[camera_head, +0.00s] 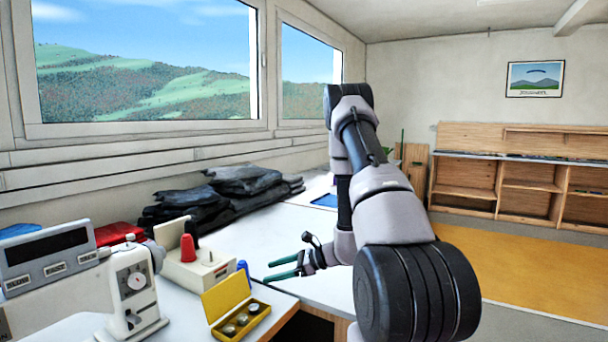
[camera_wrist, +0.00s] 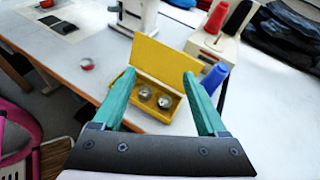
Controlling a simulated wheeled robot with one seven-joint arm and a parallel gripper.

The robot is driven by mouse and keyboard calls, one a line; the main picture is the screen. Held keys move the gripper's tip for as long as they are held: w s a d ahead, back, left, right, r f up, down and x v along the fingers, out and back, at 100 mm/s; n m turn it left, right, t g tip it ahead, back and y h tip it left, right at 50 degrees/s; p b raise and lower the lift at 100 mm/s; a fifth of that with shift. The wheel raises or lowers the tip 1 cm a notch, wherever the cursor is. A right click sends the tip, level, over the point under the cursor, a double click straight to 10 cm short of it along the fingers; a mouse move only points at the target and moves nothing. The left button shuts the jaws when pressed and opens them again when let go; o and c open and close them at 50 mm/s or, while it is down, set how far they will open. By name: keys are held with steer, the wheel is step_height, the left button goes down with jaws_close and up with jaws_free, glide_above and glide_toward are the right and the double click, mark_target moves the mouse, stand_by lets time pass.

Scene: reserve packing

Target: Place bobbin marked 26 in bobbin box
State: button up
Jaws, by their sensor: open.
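The yellow bobbin box (camera_head: 219,296) stands with its lid raised near the table's front edge. Several round metal-looking bobbins (camera_head: 242,319) sit in it; two of them show in the wrist view (camera_wrist: 145,93). A small round red and silver piece, perhaps a bobbin (camera_wrist: 87,65), lies on the table left of the box in the wrist view. I cannot read the number 26 on anything. My gripper (camera_head: 268,272) is open and empty, right of and above the box. In the wrist view its teal fingers (camera_wrist: 160,75) frame the box, with nothing between them.
A white sewing machine (camera_head: 132,284) stands left of the box. Behind the box are a pale unit with a red spool (camera_head: 188,248) and a blue spool (camera_head: 242,267). Dark folded cloth (camera_head: 245,180) is piled by the window. A pink chair (camera_wrist: 18,125) shows at lower left.

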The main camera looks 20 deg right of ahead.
steer(key=s+a+r+n+g+h, duration=0.1)
steer(key=s+a+r+n+g, duration=0.1)
steer(key=s+r+n, duration=0.35)
steer(key=s+a+r+n+g, duration=0.2)
steer(key=r, duration=0.7)
steer(key=s+a+r+n+g+h, duration=0.1)
steer(key=s+a+r+n+g, duration=0.2)
steer(key=r, duration=0.4)
steer(key=s+d+r+n+t+h, duration=0.3)
steer(key=s+r+n+h, duration=0.1)
steer(key=s+r, duration=0.2)
steer(key=s+d+r+n+t+h, duration=0.3)
steer(key=s+r, duration=0.3)
steer(key=r, duration=0.2)
steer(key=shift+s+d+n+t+h, duration=0.4)
steer(key=shift+d+n+t, duration=0.05)
steer(key=shift+t, duration=0.05)
steer(key=shift+c, duration=0.3)
